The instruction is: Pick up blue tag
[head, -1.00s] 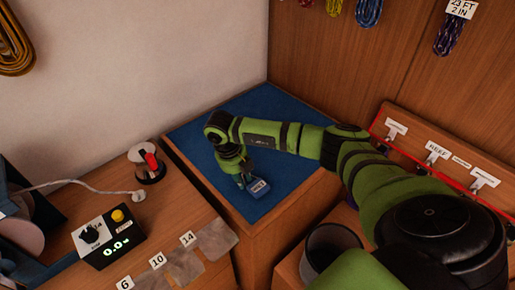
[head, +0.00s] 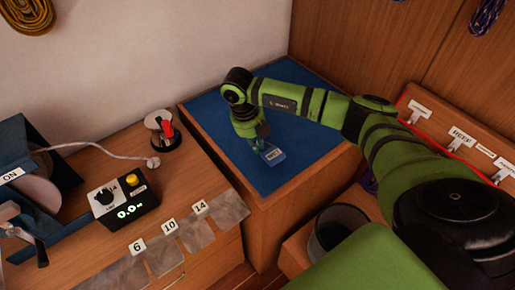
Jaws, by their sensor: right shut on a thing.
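The blue tag (head: 273,154), with a white label on it, is at the fingertips of my right gripper (head: 259,144), over the front part of the blue mat (head: 308,92). My right arm comes in from the right and the gripper points down, shut on the tag. The fingers are small and partly hidden by the wrist. I cannot tell whether the tag touches the mat or is just above it. My left gripper is not in view.
A control box (head: 124,203) with a yellow button and lit display stands on the left bench. Grey patches labelled 6, 10 and 14 (head: 203,234) lie along its edge. A dark round bin (head: 340,231) stands below my right arm. The mat's back is clear.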

